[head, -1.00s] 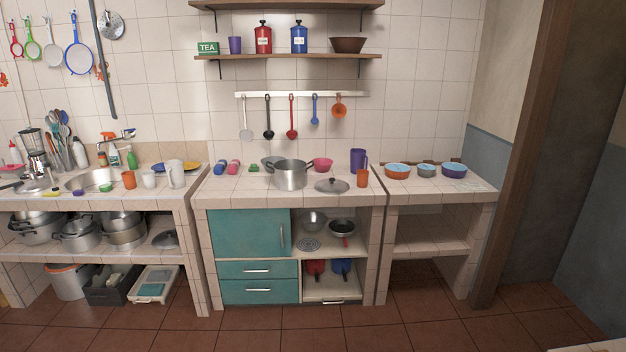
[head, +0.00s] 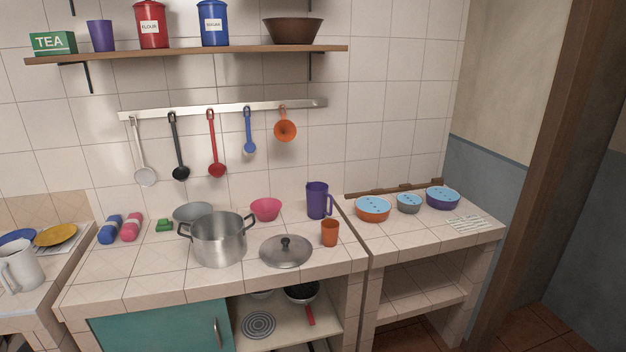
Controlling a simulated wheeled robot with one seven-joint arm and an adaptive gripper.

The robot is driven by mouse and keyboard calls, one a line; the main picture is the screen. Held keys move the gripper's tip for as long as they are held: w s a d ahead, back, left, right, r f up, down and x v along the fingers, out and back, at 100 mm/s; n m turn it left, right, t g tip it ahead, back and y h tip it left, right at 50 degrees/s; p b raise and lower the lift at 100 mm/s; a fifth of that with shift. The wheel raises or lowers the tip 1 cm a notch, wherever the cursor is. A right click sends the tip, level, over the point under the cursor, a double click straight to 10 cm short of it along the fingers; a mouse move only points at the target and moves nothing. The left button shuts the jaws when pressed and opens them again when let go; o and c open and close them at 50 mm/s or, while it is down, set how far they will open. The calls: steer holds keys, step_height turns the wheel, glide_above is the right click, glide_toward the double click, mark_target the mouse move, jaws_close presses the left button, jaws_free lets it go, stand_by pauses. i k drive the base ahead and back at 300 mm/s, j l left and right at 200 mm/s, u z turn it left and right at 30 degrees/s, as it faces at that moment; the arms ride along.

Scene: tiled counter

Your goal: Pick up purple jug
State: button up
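The purple jug (head: 317,201) stands upright at the back right of the middle tiled counter (head: 140,286), with its handle on the right side. An orange cup (head: 329,233) stands just in front of it, and a pink bowl (head: 265,209) is to its left. My gripper does not show in the head view.
A large steel pot (head: 219,240) and a lid (head: 286,251) lie left and front of the jug. A lower counter (head: 398,236) with lidded bowls (head: 372,208) adjoins on the right. A utensil rail (head: 225,108) and shelf (head: 190,52) are on the wall above.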

mark_target(317, 193)
steer(key=i+l, duration=0.1)
steer(key=i, duration=0.4)
steer(key=i+l+z, duration=0.1)
steer(key=i, duration=0.45)
steer(key=i+l+u, duration=0.25)
steer(key=i+u, duration=0.15)
steer(key=i+l+u, duration=0.8)
steer(key=k+l, duration=0.05)
steer(key=k, duration=0.05)
